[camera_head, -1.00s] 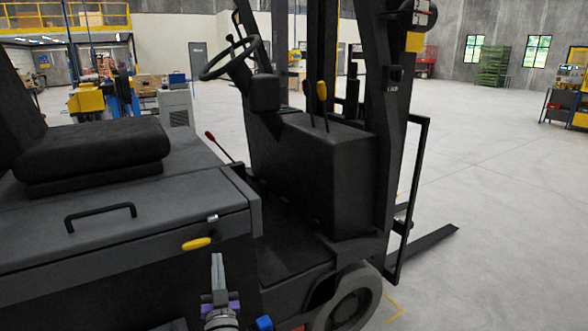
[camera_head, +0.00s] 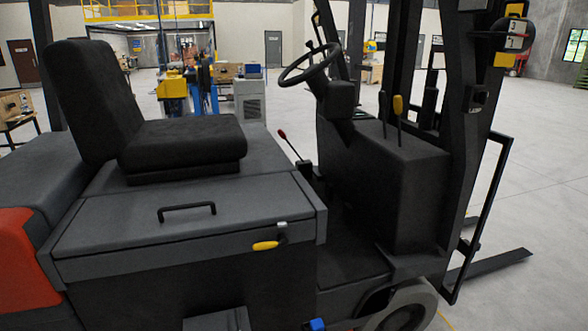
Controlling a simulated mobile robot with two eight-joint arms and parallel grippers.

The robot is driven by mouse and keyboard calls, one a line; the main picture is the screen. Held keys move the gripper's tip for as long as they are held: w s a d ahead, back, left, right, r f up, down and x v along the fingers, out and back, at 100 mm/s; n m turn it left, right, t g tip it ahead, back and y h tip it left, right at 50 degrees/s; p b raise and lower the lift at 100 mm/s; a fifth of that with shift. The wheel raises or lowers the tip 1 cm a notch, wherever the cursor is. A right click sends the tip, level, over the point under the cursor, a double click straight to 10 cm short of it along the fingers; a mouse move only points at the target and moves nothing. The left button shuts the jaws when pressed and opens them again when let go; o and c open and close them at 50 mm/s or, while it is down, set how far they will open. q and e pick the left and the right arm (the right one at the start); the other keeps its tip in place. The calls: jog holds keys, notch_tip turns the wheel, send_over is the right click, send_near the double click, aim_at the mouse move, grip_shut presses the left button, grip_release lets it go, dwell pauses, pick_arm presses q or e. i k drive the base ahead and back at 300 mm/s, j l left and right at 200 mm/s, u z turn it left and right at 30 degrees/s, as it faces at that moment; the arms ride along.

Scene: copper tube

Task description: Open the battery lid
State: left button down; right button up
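The battery lid (camera_head: 140,232) is the grey panel on the forklift's body, below and in front of the seat. It looks closed, lying level with the grey top behind it. A black bar handle (camera_head: 187,211) stands on the lid. A yellow-handled latch (camera_head: 266,245) with a small silver catch (camera_head: 282,224) sits at the lid's front right corner. Neither of my grippers shows. Nothing visible touches the handle or the latch. A small blue part (camera_head: 317,324) shows at the bottom edge; I cannot tell what it belongs to.
The black seat (camera_head: 182,140) stands behind the lid. The steering wheel (camera_head: 310,64), a red-knobbed lever (camera_head: 290,145) and the mast (camera_head: 465,110) are to the right. A fork (camera_head: 490,266) reaches out low at the right. Open floor (camera_head: 550,205) lies beyond.

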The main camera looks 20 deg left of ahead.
aim_at(127, 219)
jog(key=u, duration=1.25)
